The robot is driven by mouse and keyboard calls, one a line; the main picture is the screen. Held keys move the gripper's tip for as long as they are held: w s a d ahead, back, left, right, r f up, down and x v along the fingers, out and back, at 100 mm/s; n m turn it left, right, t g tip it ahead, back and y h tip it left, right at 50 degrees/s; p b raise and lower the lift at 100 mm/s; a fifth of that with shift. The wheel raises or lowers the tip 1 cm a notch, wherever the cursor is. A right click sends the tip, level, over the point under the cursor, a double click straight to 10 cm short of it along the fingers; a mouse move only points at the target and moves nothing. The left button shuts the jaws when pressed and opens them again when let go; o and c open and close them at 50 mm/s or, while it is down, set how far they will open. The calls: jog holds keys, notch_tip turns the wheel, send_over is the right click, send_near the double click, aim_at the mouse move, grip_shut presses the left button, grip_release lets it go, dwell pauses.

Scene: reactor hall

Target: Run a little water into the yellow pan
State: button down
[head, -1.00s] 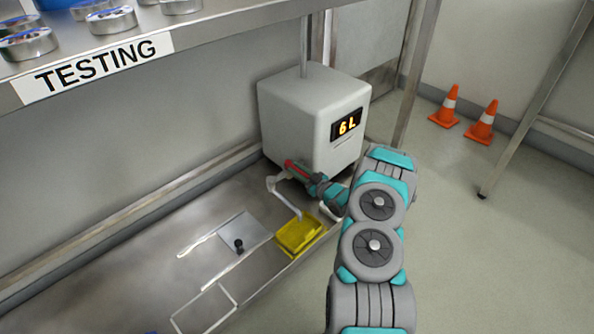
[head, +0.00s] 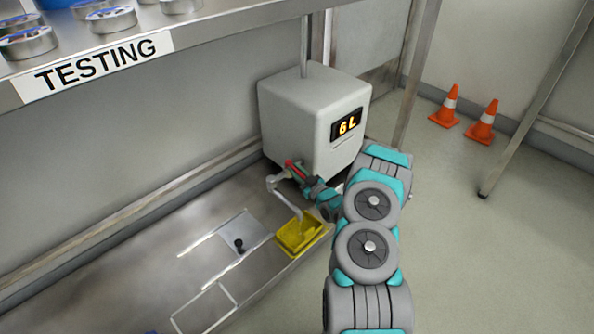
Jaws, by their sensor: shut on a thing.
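The yellow pan (head: 312,240) sits on the metal counter below a pale curved spout (head: 271,183) at the front of a white tank (head: 295,112). A pale, water-like stream (head: 292,207) runs from the spout's end down into the pan. How full the pan is cannot be made out. A red lever (head: 292,167) sits at the tank's base, above the spout. My gripper (head: 305,181) is shut on the red lever, and its fingers are small and partly hidden. The tank's lit display (head: 347,124) appears to read 6 L.
A shelf with a TESTING sign (head: 97,67) and several round tins hangs at upper left. A square plate with a black knob (head: 239,244) lies on the counter left of the pan. Two orange cones (head: 482,122) stand on the floor at right.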

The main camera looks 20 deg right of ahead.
jog(key=shift+a+m+h, duration=0.25)
jog(key=shift+m+h, duration=0.25)
jog(key=shift+h, duration=0.3)
jog(key=shift+a+m+h, duration=0.2)
jog(key=shift+m+h, duration=0.3)
jog(key=shift+h, duration=0.3)
jog(key=c, duration=0.8)
grip_release()
jog(key=shift+o, duration=0.2)
jog(key=s, duration=0.8)
jog(key=shift+d, duration=0.15)
